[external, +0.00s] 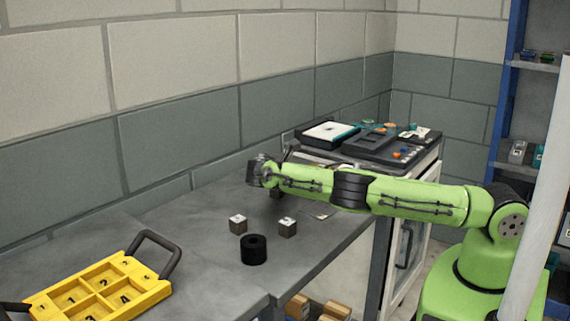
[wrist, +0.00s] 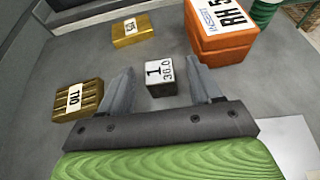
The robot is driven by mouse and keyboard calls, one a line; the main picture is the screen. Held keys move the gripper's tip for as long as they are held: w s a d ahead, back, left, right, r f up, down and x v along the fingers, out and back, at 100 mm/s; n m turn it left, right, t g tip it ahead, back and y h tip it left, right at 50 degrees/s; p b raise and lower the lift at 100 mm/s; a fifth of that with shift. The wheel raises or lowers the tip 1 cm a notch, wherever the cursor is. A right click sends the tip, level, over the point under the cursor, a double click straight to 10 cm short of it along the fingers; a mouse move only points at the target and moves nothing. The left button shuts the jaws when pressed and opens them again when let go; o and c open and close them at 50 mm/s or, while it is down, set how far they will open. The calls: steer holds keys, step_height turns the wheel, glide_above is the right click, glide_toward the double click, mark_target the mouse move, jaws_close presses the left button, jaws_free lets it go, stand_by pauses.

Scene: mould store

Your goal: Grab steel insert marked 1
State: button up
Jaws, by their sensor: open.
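The steel insert marked 1 (wrist: 160,77) is a small grey block with a white top label reading "1" and "36.0". In the wrist view it sits upright on the grey surface, between and slightly beyond the fingers. My gripper (wrist: 161,68) is open, with one finger on each side of the insert and visible gaps; nothing is held. In the external view my arm reaches left over the bench, and its end is too small to make out the fingers. Two labelled grey blocks, one on the left (external: 238,225) and one on the right (external: 288,228), stand there; their numbers are unreadable.
In the wrist view, an orange block (wrist: 222,40) stands close beyond the right finger. A brass block marked 110 (wrist: 78,100) lies left, another brass block (wrist: 131,32) farther back. A black cylinder (external: 253,250) and yellow numbered tray (external: 153,293) are on the bench.

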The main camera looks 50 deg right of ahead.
steer(key=shift+d+f, duration=0.25)
steer(key=shift+d, duration=0.35)
steer(key=shift+c, duration=0.5)
jaws_close()
steer(key=shift+r, duration=0.15)
